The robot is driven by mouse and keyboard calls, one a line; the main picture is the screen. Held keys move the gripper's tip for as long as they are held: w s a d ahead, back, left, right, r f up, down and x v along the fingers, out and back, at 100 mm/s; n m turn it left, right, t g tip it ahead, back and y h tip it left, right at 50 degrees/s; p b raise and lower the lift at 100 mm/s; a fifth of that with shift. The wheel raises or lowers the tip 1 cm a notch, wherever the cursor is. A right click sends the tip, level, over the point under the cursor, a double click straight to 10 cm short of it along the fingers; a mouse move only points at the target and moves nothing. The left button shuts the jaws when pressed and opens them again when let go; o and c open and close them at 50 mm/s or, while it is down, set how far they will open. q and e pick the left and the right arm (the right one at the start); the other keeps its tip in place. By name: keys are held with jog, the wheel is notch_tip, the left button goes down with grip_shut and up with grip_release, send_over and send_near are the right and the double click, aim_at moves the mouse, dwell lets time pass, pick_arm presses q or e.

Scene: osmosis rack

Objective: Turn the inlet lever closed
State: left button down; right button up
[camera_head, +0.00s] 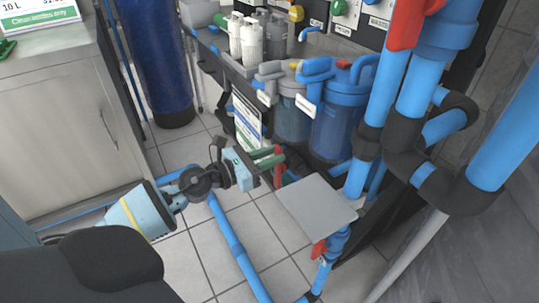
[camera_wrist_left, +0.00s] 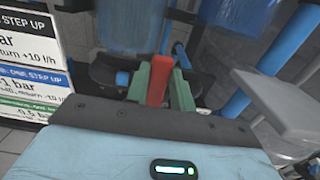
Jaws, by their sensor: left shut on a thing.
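A red lever (camera_head: 278,176) sits low in front of the blue filter housings, left of a grey flat plate. My left gripper (camera_head: 268,159) reaches it from the left, with its green fingers at the lever. In the left wrist view, the red lever (camera_wrist_left: 157,84) stands between the two green fingers of my left gripper (camera_wrist_left: 161,84), which is shut on it. The valve body under the lever is mostly hidden. No label on this lever is readable. My right gripper is not in view.
The grey plate (camera_head: 316,205) is close to the right of the gripper, with another red lever (camera_head: 318,249) below it. Blue pipes (camera_head: 232,244) run along the tiled floor. Blue filter housings (camera_head: 341,122) stand behind. A cabinet (camera_head: 55,120) is at the left.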

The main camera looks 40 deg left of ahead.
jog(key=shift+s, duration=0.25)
pick_arm(q)
jog(key=c, duration=1.2)
grip_release()
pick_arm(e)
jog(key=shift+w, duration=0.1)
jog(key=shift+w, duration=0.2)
pick_arm(q)
jog(key=shift+s+a+f, duration=0.1)
jog(key=shift+s+a, duration=0.1)
jog(key=shift+s, duration=0.35)
jog(key=b+v, duration=0.1)
jog(key=v, duration=0.5)
jog(key=shift+s, duration=0.35)
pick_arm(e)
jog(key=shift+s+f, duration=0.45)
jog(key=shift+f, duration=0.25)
